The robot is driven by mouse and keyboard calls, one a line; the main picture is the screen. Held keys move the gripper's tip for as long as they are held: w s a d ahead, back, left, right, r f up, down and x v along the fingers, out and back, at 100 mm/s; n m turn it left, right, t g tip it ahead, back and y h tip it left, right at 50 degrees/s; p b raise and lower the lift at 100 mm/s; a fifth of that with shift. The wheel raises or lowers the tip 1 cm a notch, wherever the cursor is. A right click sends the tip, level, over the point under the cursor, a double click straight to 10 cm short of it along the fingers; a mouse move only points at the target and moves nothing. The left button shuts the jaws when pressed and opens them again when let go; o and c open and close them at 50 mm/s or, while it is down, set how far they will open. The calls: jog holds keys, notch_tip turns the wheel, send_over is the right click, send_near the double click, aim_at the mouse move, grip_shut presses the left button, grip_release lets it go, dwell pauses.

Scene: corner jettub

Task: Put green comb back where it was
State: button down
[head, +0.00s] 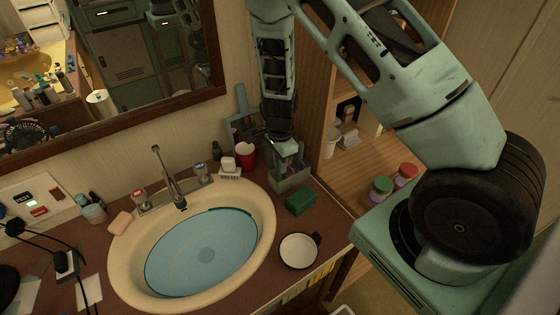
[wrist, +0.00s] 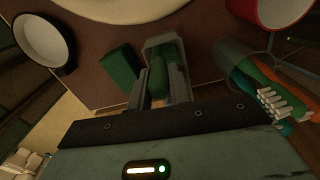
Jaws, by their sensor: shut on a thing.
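My gripper (wrist: 161,82) is shut on a green comb (wrist: 159,82), which shows between the two fingers in the wrist view. In the head view my gripper (head: 284,150) points down over a grey open container (head: 292,182) at the back right of the counter. That container (wrist: 165,39) also shows in the wrist view, around the far end of the green comb. How deep the comb sits, and whether it touches the bottom, is hidden.
A dark green block (head: 300,202) stands close in front of the container. A white dish (head: 299,251), a red cup (head: 246,153) and the sink (head: 265,215) are near. In the wrist view, a holder with toothbrushes (wrist: 272,90) is close on the right. A wooden shelf (head: 330,185) stands on the right.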

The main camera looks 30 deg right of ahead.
jog(key=shift+f, duration=0.1)
jog(key=c, duration=1.3)
grip_release()
